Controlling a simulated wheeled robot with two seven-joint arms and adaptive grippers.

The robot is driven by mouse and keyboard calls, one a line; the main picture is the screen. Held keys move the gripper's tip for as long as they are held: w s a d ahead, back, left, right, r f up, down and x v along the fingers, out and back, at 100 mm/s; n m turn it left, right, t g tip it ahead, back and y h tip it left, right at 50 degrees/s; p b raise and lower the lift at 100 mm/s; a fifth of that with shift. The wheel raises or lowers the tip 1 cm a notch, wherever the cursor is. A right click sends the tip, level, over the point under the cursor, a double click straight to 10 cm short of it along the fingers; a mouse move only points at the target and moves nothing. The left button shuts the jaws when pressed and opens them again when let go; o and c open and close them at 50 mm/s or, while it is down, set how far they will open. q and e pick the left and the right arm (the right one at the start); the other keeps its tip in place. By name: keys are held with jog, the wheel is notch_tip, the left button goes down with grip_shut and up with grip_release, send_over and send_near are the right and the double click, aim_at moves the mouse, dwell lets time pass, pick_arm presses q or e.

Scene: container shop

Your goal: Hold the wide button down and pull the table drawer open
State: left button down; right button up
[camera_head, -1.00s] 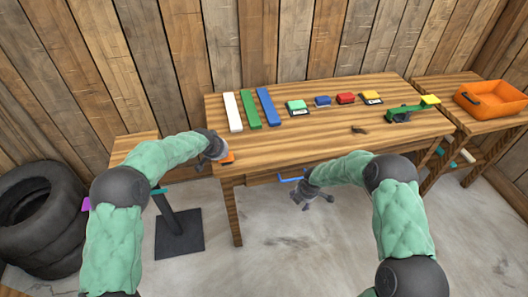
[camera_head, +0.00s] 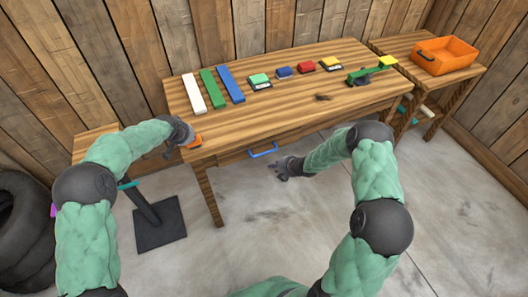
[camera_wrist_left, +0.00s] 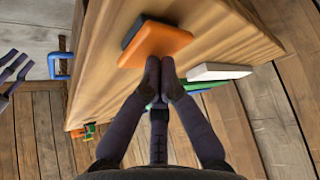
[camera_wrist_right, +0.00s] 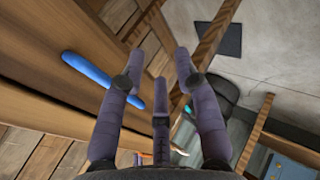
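The wide orange button (camera_head: 195,142) is at the table's front left corner; the left wrist view shows it as an orange block (camera_wrist_left: 158,42) on a dark base. My left gripper (camera_wrist_left: 158,66) is shut, its fingertips together at the button's edge; whether the button is pressed in I cannot tell. The blue drawer handle (camera_head: 263,151) is on the table's front, and the drawer looks shut. My right gripper (camera_head: 283,168) is open and empty, in front of and right of the handle. In the right wrist view the handle (camera_wrist_right: 100,77) lies left of the fingers (camera_wrist_right: 162,45).
The wooden table (camera_head: 270,120) holds white, green and blue bars (camera_head: 230,84), several small coloured blocks (camera_head: 284,72) and a green object (camera_head: 362,75). An orange bin (camera_head: 445,55) stands on the right side table. The floor before the table is open.

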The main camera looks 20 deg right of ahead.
aim_at(266, 153)
notch_tip(266, 153, up, 5)
jog(key=s+d+n+t+y, duration=0.2)
jog(key=s+t+y, duration=0.15)
jog(key=t, duration=0.35)
jog(key=x, duration=1.1)
jog(key=shift+w+a+f, duration=0.2)
jog(key=shift+w+f, duration=0.1)
grip_shut()
